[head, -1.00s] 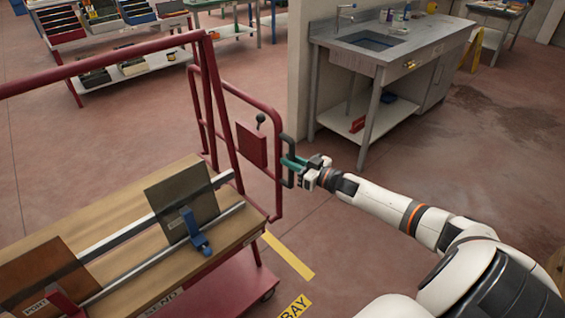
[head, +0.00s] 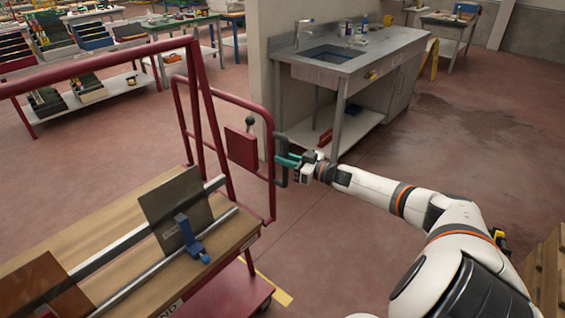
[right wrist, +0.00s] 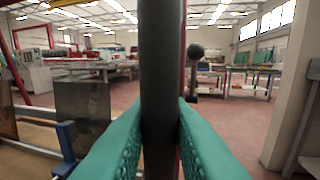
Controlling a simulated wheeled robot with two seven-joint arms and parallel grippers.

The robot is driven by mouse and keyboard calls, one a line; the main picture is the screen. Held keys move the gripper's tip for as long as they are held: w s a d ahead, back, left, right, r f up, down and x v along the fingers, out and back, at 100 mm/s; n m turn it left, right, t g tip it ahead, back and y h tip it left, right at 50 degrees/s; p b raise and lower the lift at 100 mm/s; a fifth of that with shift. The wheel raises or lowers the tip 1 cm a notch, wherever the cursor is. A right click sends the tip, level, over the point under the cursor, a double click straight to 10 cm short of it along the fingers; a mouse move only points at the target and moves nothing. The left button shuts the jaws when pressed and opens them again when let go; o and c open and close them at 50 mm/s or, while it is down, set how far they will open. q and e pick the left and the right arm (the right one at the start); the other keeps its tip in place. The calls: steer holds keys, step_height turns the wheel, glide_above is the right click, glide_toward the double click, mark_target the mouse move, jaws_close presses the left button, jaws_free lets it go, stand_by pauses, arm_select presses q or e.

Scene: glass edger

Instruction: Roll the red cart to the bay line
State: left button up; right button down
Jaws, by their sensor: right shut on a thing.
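The red cart (head: 228,287) fills the left of the head view, with a wooden top and a red tubular frame. My right gripper (head: 287,161) is shut on the dark upright grip (head: 280,172) at the cart's right-hand rail. In the right wrist view the green fingers press on both sides of that dark grip (right wrist: 160,70). The yellow bay line (head: 279,296) shows on the floor by the cart's lower right corner; the cart hides part of it. A black-knobbed lever (head: 250,121) stands at a red plate on the rail. My left gripper is not in view.
Dark panels (head: 177,209) stand in a rack on the cart top. A sink bench (head: 352,75) and a wall end (head: 262,80) stand beyond the rail. Shelves with bins (head: 75,100) are at the back left. Floor between the cart and my right arm is clear.

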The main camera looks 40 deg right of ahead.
steer(key=shift+d+r, duration=0.1)
steer(key=shift+d, duration=0.3)
steer(key=c, duration=1.4)
jaws_free()
steer(key=p+v, duration=0.1)
steer(key=v, duration=1.1)
steer(key=shift+p, duration=0.4)
